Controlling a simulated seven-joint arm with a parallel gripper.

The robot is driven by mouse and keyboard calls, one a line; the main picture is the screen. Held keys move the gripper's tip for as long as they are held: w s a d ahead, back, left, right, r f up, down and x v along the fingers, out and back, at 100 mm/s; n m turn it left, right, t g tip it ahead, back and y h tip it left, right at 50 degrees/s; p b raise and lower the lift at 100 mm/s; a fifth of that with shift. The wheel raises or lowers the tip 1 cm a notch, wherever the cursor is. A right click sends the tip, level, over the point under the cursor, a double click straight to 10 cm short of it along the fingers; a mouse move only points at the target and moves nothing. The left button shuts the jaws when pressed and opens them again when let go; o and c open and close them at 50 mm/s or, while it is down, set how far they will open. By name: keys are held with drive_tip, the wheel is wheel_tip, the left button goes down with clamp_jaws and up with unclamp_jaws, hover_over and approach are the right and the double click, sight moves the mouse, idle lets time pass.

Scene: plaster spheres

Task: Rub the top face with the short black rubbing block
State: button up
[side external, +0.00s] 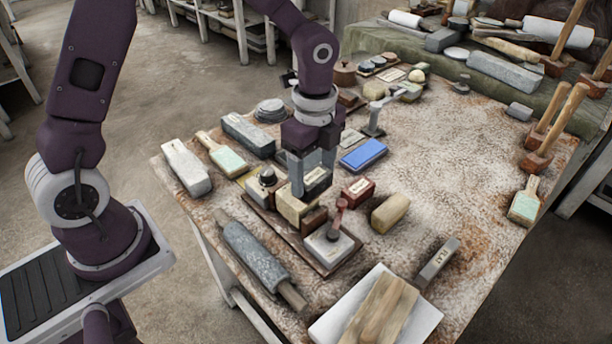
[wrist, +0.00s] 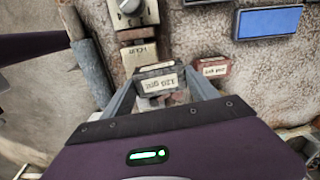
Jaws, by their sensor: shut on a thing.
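My gripper (side external: 312,180) is shut on a short, dark block with a cream label (side external: 318,180). In the wrist view the held block (wrist: 157,83) sits between the two grey fingers, its label facing the camera. In the side view it is above a low wooden tray, close to a cream block (side external: 293,208); I cannot tell whether it touches anything below. The underside of the held block is hidden. Which surface is the top face to be rubbed is not clear from these views.
A red labelled block (side external: 358,190), a blue-topped block (side external: 362,155) and a tan block (side external: 390,213) stand to the right. A grey roller (side external: 255,255) lies in front. A white slab (side external: 340,318) bears wooden pieces at the near edge. The table's right middle is clear.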

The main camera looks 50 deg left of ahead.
drive_tip(key=shift+w, duration=0.2)
drive_tip(key=shift+s+r, duration=0.1)
drive_tip(key=shift+s+d+r, duration=0.1)
drive_tip(key=shift+s+r, duration=0.25)
drive_tip(key=shift+s, duration=0.2)
drive_tip(key=shift+s+r, duration=0.3)
drive_tip(key=shift+s, duration=0.2)
drive_tip(key=shift+r, duration=3.25)
drive_tip(key=shift+w, duration=0.1)
